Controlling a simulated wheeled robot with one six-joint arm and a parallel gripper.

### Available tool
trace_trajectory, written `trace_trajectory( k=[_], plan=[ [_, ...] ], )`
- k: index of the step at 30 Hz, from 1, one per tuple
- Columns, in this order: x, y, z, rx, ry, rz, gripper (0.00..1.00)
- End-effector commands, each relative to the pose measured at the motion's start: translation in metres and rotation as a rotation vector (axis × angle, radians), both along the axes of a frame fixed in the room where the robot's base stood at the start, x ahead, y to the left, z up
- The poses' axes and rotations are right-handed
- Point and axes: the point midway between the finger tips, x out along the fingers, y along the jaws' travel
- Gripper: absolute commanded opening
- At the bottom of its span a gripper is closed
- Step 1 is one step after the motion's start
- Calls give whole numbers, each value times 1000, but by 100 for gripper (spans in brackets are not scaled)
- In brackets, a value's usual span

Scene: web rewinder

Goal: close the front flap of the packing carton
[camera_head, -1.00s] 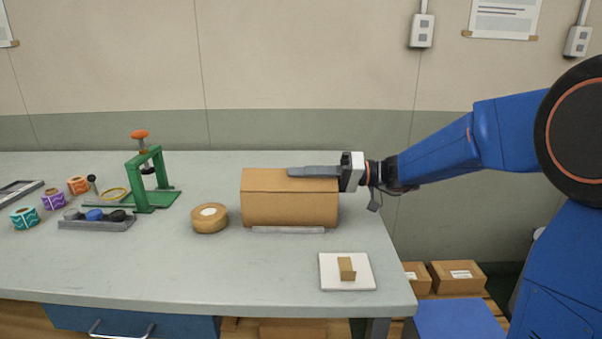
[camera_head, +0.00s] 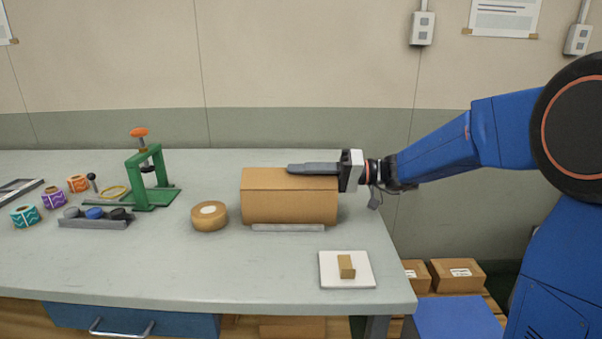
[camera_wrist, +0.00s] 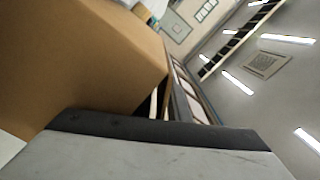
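The packing carton (camera_head: 290,208) is a brown box on the bench, right of centre in the head view. Its top looks covered by brown cardboard, with an edge running along the front. I cannot tell each flap apart. My gripper (camera_head: 312,169) reaches in from the right and lies level along the carton's top, its grey fingers touching or just above the cardboard. In the wrist view a grey finger (camera_wrist: 150,155) fills the bottom, and brown cardboard (camera_wrist: 85,60) rises close beside it at the left. The gap between the fingers does not show.
A tape roll (camera_head: 209,215) lies just left of the carton. A grey bar (camera_head: 288,228) lies along its front foot. A white pad with a small tan block (camera_head: 346,266) is at front right. A green press (camera_head: 150,180) stands further left.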

Motion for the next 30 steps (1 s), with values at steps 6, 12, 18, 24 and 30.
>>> trace_trajectory(
  k=[6, 12, 18, 24, 30],
  plan=[
    [-3, 0, 3, -5, -95, 0, 21],
    [-9, 0, 10, -11, -274, 0, 21],
    [-9, -35, 10, -11, -273, -3, 21],
    [-10, -67, 10, -11, -272, -3, 21],
    [-11, -99, 10, -11, -271, -3, 21]
  ],
)
